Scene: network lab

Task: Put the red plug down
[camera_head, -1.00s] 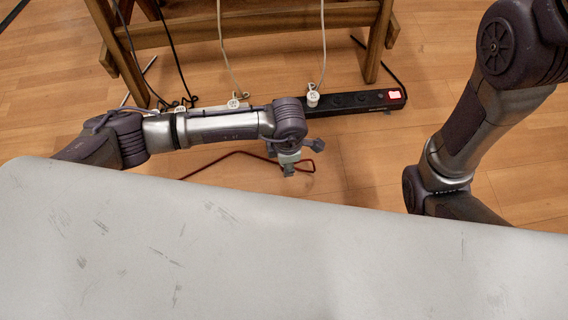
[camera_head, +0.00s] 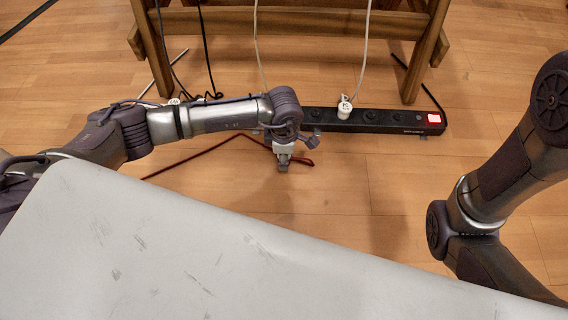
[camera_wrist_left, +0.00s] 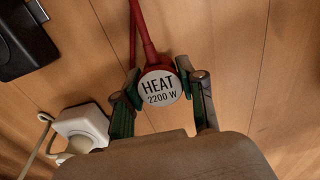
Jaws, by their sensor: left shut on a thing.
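The red plug (camera_wrist_left: 160,88) has a round white face labelled "HEAT 2200 W" and a red cable (camera_wrist_left: 144,38). My left gripper (camera_wrist_left: 163,92) is shut on it, with a green-padded finger on each side. In the head view my left gripper (camera_head: 283,162) points down over the floor, just in front of the power strip. The plug is mostly hidden there; the red cable (camera_head: 205,150) runs left along the floor. I cannot tell whether the plug touches the floor. The right arm reaches in at the right; its gripper is out of view.
A black power strip (camera_head: 400,126) with a lit red switch lies behind the gripper and carries a white plug (camera_head: 345,107). A wooden stand (camera_head: 285,24) is behind it. A white plug (camera_wrist_left: 80,127) shows close to the left finger. Floor right of the gripper is clear.

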